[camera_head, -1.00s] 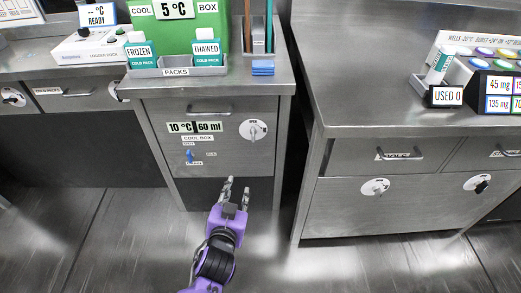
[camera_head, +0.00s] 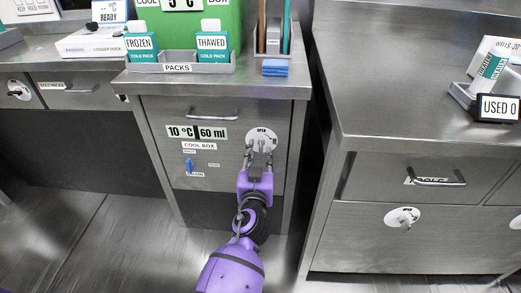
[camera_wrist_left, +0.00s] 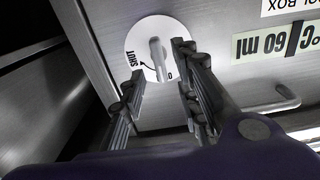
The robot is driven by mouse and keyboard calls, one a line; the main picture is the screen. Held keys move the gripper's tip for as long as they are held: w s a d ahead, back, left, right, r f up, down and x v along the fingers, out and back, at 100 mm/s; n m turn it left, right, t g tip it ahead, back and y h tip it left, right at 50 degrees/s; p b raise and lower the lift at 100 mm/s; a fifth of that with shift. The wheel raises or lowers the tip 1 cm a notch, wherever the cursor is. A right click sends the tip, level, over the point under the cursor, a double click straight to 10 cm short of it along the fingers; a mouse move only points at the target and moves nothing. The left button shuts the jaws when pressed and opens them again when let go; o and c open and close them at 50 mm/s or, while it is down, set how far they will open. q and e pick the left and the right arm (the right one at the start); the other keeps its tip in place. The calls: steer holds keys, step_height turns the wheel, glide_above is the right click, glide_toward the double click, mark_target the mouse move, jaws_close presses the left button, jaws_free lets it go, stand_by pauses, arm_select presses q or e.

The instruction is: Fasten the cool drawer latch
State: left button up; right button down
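The cool drawer (camera_head: 228,178) is the grey front below the packs counter, labelled "COOL BOX" and "10 °C 60 ml". It looks closed. Its latch (camera_head: 261,136) is a white round plate with a grey knob, at the drawer's upper right. In the left wrist view the latch knob (camera_wrist_left: 157,58) stands upright on the plate, beside the word "SHUT". My left gripper (camera_head: 260,158) is in front of the latch, partly covering it. In the wrist view the left gripper (camera_wrist_left: 160,78) is open, its fingertips either side of the knob's lower end. Contact cannot be told. My right gripper is out of view.
The drawer handle (camera_head: 212,116) is left of the latch, and a small blue lever (camera_head: 188,166) is lower left. A packs tray (camera_head: 180,64) stands on the counter above. A second cabinet (camera_head: 420,235) stands to the right, past a dark gap.

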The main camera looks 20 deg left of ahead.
mark_target(261, 144)
arm_select(q)
steer(key=shift+x, duration=1.3)
jaws_close()
